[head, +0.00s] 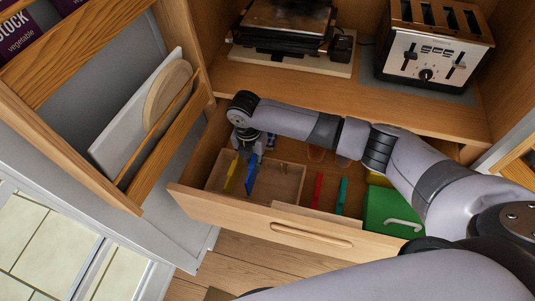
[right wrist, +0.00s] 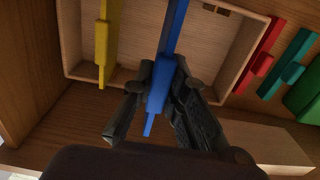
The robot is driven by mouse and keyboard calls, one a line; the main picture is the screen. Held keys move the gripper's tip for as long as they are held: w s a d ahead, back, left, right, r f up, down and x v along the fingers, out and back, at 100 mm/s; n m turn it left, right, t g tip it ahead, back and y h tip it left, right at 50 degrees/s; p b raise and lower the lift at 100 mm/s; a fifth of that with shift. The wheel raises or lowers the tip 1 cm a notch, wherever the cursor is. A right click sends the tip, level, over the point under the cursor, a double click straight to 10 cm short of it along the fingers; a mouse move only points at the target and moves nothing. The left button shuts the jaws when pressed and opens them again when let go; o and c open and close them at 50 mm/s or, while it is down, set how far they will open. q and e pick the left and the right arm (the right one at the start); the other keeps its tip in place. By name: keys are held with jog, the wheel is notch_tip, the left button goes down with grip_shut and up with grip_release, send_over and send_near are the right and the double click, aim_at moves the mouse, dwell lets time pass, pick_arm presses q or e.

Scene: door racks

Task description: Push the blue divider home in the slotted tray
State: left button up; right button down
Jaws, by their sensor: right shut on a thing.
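The blue divider (head: 251,174) hangs at the wooden slotted tray (head: 291,181), which sits in the open drawer. In the right wrist view the blue divider (right wrist: 158,92) runs between the fingers of my right gripper (right wrist: 165,78), which is shut on it. One end reaches over the tray (right wrist: 216,45), and the near end extends past the tray's near wall. I cannot tell whether its lower edge is in a slot. My right gripper (head: 246,150) comes down from above in the head view. My left gripper is not in view.
A yellow divider (head: 232,174) stands left of the blue one. Red (head: 317,190) and teal (head: 341,196) pieces lie right of the tray, beside a green box (head: 391,211). The drawer front (head: 290,226) is near. A toaster (head: 431,48) stands on the shelf above.

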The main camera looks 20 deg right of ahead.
jog(key=shift+d+f, duration=0.1)
jog(key=shift+f, duration=0.05)
jog(key=shift+a, duration=0.2)
dwell(0.7)
jog(key=shift+p, duration=0.75)
dwell(0.6)
jog(key=shift+f+b, duration=2.3)
jog(key=shift+f, duration=1.3)
jog(key=c, duration=1.5)
grip_release()
jog(key=shift+r, duration=0.1)
notch_tip(320, 180, up, 12)
jog(key=shift+d+r, duration=0.1)
